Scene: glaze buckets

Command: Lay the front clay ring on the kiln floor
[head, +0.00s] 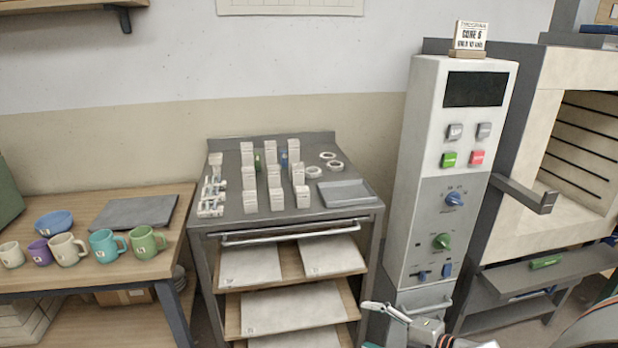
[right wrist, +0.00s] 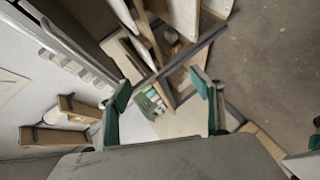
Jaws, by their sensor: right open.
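My right gripper (head: 374,326) is low at the bottom of the head view, in front of the cart and control column, away from the rings. In the right wrist view (right wrist: 160,92) its green-padded fingers are apart and empty. My left gripper is out of view.
White block-like pieces (head: 276,198) crowd the cart top left of the rings, with a grey tray (head: 345,193) in front. Mugs (head: 105,246) stand on the left table.

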